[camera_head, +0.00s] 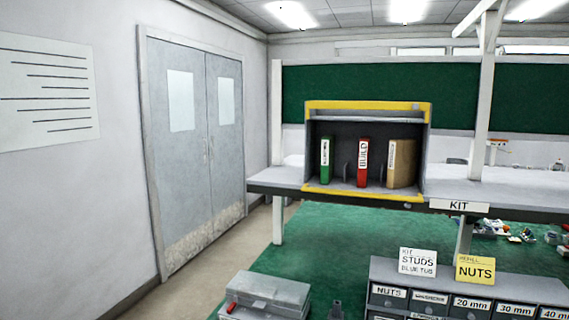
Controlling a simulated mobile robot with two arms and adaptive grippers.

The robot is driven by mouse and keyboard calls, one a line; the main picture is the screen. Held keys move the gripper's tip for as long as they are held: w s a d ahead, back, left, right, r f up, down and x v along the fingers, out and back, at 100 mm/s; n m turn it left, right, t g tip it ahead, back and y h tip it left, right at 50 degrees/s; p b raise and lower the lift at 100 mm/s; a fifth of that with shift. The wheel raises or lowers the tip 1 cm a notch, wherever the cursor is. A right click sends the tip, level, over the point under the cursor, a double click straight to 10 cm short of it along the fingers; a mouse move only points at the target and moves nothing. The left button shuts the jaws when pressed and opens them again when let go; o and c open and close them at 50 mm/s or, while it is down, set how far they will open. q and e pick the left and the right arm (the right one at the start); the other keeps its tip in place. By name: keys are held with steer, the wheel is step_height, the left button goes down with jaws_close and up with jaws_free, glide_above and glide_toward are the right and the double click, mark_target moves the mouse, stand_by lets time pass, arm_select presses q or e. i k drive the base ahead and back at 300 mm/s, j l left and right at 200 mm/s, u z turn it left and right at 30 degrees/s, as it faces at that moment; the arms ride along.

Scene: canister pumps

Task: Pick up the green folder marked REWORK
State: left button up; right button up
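A green folder (325,162) stands upright in an open, yellow-edged shelf box (367,107) on the grey workbench. It is the leftmost of the folders there. Its white spine label is too small to read with certainty. A red folder (363,163) marked BUILD stands to its right, apart from it. A tan folder (402,164) stands at the right side of the box. Neither of my grippers is in view.
The bench (272,180) carries a KIT sign. In front are a grey drawer unit (380,272) with STUDS and NUTS cards and a grey toolbox (268,290). Grey double doors (195,150) are at left.

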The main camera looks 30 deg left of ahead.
mark_target(328, 141)
steer(key=l+u, duration=0.25)
steer(key=u, duration=0.2)
steer(key=i+l+u, duration=0.1)
steer(key=l+u, duration=0.2)
steer(key=u, duration=0.15)
steer(key=i+j, duration=0.15)
steer(key=j, duration=0.25)
steer(key=i+j+u, duration=0.1)
steer(key=j, duration=0.3)
steer(key=i+j, duration=0.25)
steer(key=j, duration=0.15)
steer(key=i+j+u, duration=0.1)
steer(key=j, duration=0.3)
steer(key=i+j, duration=0.25)
steer(key=j, duration=0.15)
steer(key=i+j+u, duration=0.1)
steer(key=j, duration=0.3)
steer(key=i+j, duration=0.25)
steer(key=j+u, duration=0.05)
steer(key=j, duration=0.05)
